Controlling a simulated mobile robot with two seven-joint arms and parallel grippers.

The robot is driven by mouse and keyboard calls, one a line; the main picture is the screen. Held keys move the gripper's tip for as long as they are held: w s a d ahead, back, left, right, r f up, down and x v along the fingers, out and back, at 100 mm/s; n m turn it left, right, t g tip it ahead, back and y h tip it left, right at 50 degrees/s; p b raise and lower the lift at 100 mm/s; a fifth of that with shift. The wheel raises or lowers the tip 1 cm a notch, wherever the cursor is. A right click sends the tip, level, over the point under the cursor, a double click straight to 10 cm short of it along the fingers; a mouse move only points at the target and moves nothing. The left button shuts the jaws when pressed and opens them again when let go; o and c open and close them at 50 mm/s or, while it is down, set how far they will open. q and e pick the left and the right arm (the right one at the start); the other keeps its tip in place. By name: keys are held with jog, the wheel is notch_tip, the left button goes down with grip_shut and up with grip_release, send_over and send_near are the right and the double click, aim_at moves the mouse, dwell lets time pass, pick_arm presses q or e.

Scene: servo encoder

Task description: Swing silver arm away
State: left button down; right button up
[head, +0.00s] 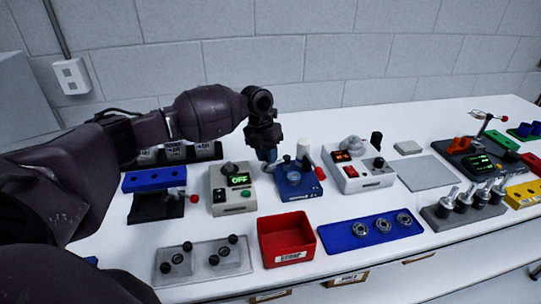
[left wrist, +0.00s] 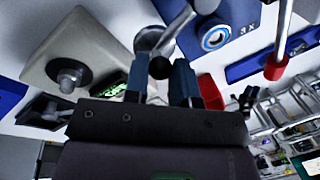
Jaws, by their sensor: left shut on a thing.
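My left gripper (head: 267,154) reaches down at the left edge of a blue device (head: 298,188) in the middle of the table. In the left wrist view, its two blue fingers (left wrist: 159,82) are shut on the silver arm (left wrist: 174,28) near a black ball knob (left wrist: 160,67). The silver arm runs up from the fingers toward the blue device (left wrist: 225,28). In the head view the silver arm is mostly hidden by the gripper. A red-tipped lever (head: 320,173) sticks out at the device's right side. My right gripper is not in view.
A grey box with a green display (head: 238,181) stands close left of the blue device. A white control box (head: 358,165) is to the right. A red bin (head: 287,239) and a blue tray with rings (head: 370,232) lie in front. The wall is behind.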

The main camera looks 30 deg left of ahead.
pick_arm(q)
jog(key=shift+a+r, duration=0.1)
jog(key=shift+r, duration=0.05)
jog(key=c, duration=0.9)
grip_release()
jog(key=shift+c, duration=0.2)
notch_tip(320, 180, up, 10)
jog(key=a, duration=0.2)
jog(key=shift+r, duration=0.25)
